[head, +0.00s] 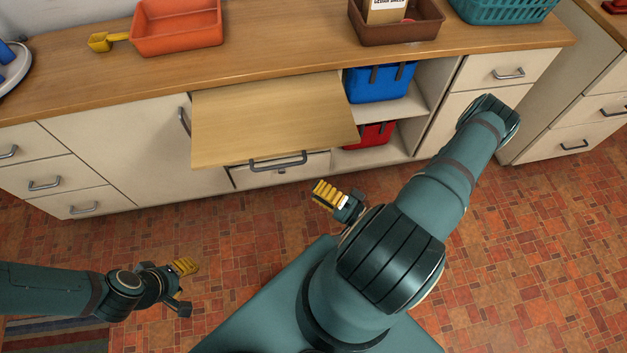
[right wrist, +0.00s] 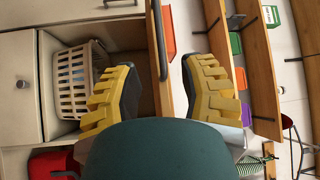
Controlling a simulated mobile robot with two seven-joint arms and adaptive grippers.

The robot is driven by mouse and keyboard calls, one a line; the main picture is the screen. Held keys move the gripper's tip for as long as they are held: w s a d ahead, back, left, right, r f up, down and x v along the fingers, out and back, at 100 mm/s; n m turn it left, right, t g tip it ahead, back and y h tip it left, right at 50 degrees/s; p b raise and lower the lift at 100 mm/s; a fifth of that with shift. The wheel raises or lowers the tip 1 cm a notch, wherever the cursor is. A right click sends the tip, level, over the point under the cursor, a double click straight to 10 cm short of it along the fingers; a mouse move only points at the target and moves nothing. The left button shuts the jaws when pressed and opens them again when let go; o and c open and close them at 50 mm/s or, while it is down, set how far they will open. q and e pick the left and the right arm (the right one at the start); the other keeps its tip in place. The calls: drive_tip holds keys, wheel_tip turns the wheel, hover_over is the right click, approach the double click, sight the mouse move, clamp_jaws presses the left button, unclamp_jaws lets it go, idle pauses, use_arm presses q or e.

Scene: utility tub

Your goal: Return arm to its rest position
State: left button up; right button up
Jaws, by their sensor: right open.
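My right arm reaches across the right half of the head view. Its gripper (head: 330,197) hangs over the tiled floor, just in front of the cabinet and below a pale wooden panel (head: 265,120). In the right wrist view its yellow-padded fingers (right wrist: 165,82) are spread wide with nothing held between them. My left gripper (head: 180,285) is low at the left over the floor, clear of the cabinet; one yellow pad shows, and its opening is unclear.
The wooden panel juts out from the cabinet front, with a bar handle (head: 278,162) at its near edge. Blue (head: 380,84) and red (head: 370,135) bins sit on open shelves. A white basket (right wrist: 72,82) shows in a compartment. An orange tray (head: 178,28) stands on the counter.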

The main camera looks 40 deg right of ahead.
drive_tip(key=w+a+f+n+g+y, duration=0.2)
drive_tip(key=w+a+f+n+g, duration=0.4)
drive_tip(key=w+a+n+g, duration=0.3)
drive_tip(key=s+a+r+n+g+h, duration=0.3)
drive_tip(key=a+r+g, duration=0.1)
drive_tip(key=a+g, duration=0.4)
drive_tip(key=shift+s+a+r, duration=0.2)
drive_tip(key=shift+a+r, duration=0.15)
drive_tip(key=shift+a, duration=0.05)
